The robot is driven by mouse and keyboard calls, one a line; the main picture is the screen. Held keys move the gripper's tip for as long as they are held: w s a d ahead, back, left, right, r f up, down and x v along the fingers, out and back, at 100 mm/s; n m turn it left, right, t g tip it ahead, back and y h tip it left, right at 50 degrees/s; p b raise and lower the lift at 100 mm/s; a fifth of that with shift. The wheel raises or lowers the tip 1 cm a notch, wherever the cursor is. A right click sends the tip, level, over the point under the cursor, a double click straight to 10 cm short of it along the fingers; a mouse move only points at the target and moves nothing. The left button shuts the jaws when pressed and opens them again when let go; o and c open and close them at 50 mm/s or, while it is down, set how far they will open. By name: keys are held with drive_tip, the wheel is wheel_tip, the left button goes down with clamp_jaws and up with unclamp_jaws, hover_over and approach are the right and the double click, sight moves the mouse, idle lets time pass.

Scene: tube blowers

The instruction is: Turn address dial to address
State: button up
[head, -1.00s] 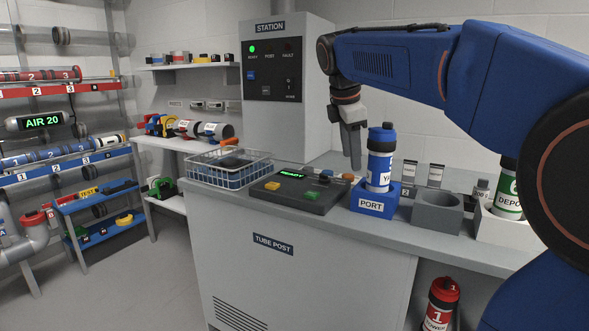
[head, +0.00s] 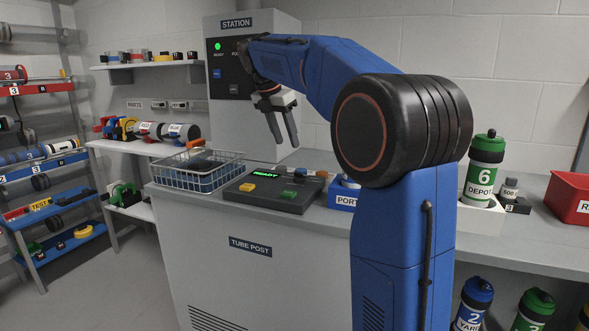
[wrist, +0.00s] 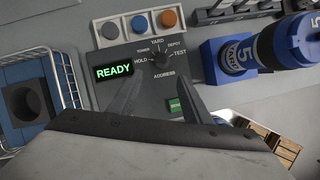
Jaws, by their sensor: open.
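The address dial (wrist: 161,57) is a dark knob on the grey console (wrist: 135,57). Labels HOLD, YARD, DEPOT and TEST ring it, with ADDRESS printed below; its exact pointer setting is too small to tell. The console's green display (wrist: 114,71) reads READY. In the head view the console (head: 262,200) lies on the counter, with the dial (head: 300,174) near its back right. My gripper (head: 284,143) is open and empty above the console's back part. In the wrist view its two fingers (wrist: 158,92) point toward the dial, apart from it.
A wire basket (head: 195,178) stands left of the console. The blue PORT block (head: 343,196) is right of it; a blue carrier (wrist: 270,45) sits there in the wrist view. Three coloured discs (wrist: 138,27) lie behind the console. The STATION cabinet (head: 229,115) rises behind.

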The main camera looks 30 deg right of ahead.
sight(296, 178)
drive_tip(key=x, duration=1.2)
drive_tip(key=shift+d, duration=0.1)
drive_tip(key=shift+c, duration=0.6)
drive_tip(key=c, duration=0.9)
